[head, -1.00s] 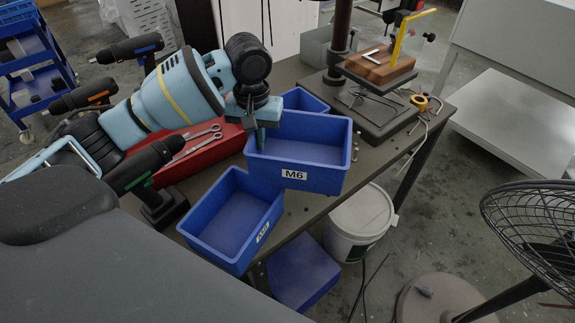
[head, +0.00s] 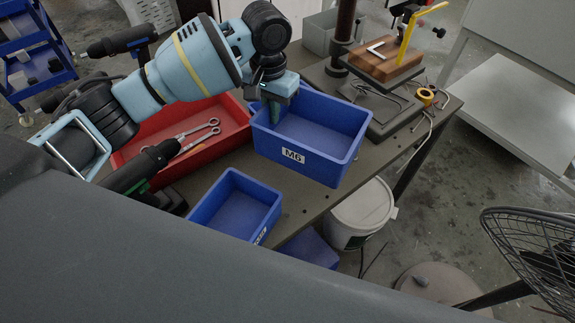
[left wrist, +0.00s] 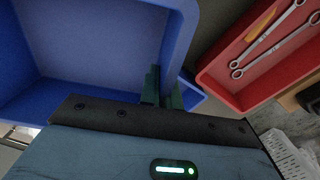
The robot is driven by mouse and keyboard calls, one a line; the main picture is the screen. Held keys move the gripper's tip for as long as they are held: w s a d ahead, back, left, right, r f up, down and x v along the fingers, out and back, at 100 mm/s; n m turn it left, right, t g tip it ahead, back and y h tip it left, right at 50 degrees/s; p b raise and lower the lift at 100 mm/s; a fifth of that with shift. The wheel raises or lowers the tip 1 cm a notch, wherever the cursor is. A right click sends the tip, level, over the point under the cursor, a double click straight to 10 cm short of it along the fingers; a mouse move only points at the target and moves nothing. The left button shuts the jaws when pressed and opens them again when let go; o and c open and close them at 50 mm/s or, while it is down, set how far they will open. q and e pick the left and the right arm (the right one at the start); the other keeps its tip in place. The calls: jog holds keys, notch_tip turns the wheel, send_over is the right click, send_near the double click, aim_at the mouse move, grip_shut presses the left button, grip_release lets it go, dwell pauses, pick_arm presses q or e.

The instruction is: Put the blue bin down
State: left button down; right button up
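The blue bin labelled M6 (head: 322,168) is at the middle of the head view, open at the top and looking empty. My left gripper (head: 276,112) is shut on its rear left wall. In the left wrist view, the fingers (left wrist: 161,88) pinch the wall of the bin (left wrist: 90,82). The bin appears raised over the table and slightly tilted; its underside is hidden, so I cannot tell the gap. My right gripper is not in view.
A second blue bin (head: 270,222) stands at the table's (head: 300,212) front edge. A red tray (head: 226,110) with wrenches lies left. A wooden block (head: 384,66) on a stand is behind right. A white bucket (head: 360,222) and fan (head: 535,235) are on the floor.

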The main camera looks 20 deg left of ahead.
aim_at(272, 127)
pick_arm(q)
notch_tip(272, 127, down, 15)
jog(key=shift+f+b, duration=0.2)
jog(key=shift+b, duration=0.65)
jog(key=shift+f, duration=0.2)
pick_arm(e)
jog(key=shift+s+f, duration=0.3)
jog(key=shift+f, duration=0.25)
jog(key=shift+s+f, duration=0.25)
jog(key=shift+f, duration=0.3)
pick_arm(q)
jog(key=shift+f, duration=0.15)
jog(key=c, duration=1.6)
grip_release()
